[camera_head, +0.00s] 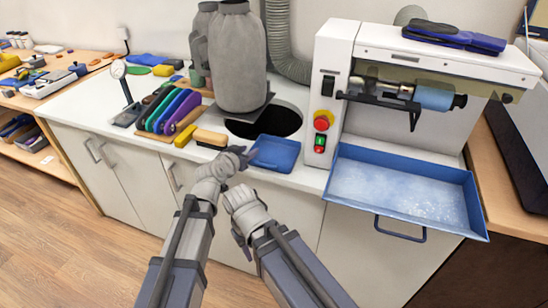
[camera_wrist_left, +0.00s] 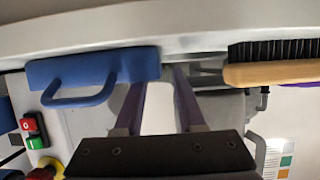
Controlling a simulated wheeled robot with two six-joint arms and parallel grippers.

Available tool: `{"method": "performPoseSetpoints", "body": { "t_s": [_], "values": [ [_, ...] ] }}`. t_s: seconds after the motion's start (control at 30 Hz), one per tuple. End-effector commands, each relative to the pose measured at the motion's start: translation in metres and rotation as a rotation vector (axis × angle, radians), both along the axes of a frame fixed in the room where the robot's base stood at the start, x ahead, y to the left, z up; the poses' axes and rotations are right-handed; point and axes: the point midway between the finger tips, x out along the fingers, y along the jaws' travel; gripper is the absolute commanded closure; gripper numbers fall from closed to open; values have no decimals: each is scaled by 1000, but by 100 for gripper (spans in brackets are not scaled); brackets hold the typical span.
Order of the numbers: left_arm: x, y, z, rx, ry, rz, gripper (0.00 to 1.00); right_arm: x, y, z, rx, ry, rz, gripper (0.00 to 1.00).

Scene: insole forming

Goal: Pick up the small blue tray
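The small blue tray (camera_head: 275,153) lies on the white counter near its front edge, just left of the grey machine.
A wooden brush (camera_head: 210,139) lies left of the tray. Several coloured insoles (camera_head: 172,110) stand behind it. A round dark opening (camera_head: 268,122) lies behind the tray. A large blue tray (camera_head: 405,190) sits right, under the machine (camera_head: 425,60) with red and green buttons (camera_head: 320,142).

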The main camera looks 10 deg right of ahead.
Motion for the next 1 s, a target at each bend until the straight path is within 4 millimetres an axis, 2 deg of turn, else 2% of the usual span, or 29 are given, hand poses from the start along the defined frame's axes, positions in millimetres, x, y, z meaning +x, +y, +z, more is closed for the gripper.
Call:
{"method": "performPoseSetpoints", "body": {
  "t_s": [0.03,0.2,0.47,0.8,1.0],
  "values": [
    [9,-6,-5,0,0,-1,61,0,0,-5,0,0,0,59],
    [28,-19,-14,-1,0,-2,61,0,0,-14,0,0,0,59],
    [29,-20,-14,0,0,0,61,0,0,-13,0,0,0,59],
    [29,-20,-13,-1,1,0,98,0,0,-13,0,0,0,59],
    [29,-20,-14,-1,1,0,100,0,0,-13,0,0,0,59]
  ]
}}
